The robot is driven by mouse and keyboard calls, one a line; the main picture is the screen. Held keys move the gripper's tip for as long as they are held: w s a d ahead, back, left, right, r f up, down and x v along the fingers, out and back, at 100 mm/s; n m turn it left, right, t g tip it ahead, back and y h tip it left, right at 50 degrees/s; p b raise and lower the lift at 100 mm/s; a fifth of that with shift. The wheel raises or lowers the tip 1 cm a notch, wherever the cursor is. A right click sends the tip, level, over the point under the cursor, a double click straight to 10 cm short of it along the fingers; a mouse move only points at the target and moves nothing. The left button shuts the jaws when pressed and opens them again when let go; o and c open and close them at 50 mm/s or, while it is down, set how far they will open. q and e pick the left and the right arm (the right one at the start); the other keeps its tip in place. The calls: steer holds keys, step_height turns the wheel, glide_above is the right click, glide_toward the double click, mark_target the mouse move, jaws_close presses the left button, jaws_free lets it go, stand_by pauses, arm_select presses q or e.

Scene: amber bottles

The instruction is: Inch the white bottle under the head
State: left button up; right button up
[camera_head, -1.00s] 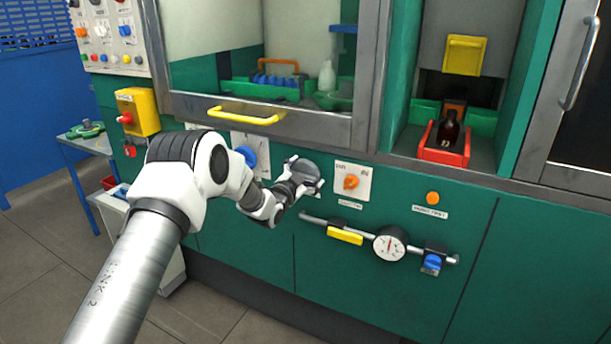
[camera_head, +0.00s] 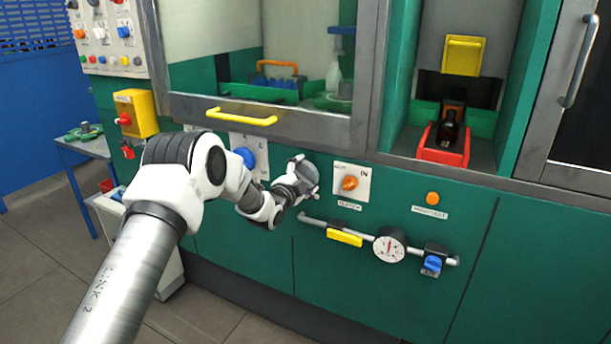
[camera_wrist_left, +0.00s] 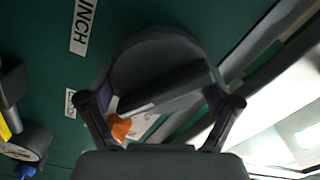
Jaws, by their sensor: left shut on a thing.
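The white bottle (camera_head: 334,78) stands upright on a green round plate (camera_head: 328,104) behind the cabinet window. The blue head (camera_head: 342,30) hangs above it, and the bottle's neck shows just below and slightly left of it. My left gripper (camera_head: 304,178) is at a dark grey round knob (camera_head: 311,174) on the green panel. The left wrist view shows the gripper (camera_wrist_left: 160,100) shut on the raised bar of this knob (camera_wrist_left: 155,62). An INCH label (camera_wrist_left: 84,25) is beside it. My right gripper is in neither view.
An orange switch (camera_head: 349,183) sits close right of my gripper. A gauge on a rail (camera_head: 390,246) is lower right. The yellow handle (camera_head: 242,117) of the window is above my arm. A red tray (camera_head: 446,156) holds a dark bottle at right.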

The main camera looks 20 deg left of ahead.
arm_select(q)
steer(key=shift+f, duration=0.1)
steer(key=o, duration=0.9)
steer(key=shift+c, duration=0.2)
steer(key=shift+s, duration=0.15)
steer(key=s, duration=1.1)
steer(key=shift+s+a, duration=0.15)
steer(key=shift+s, duration=0.25)
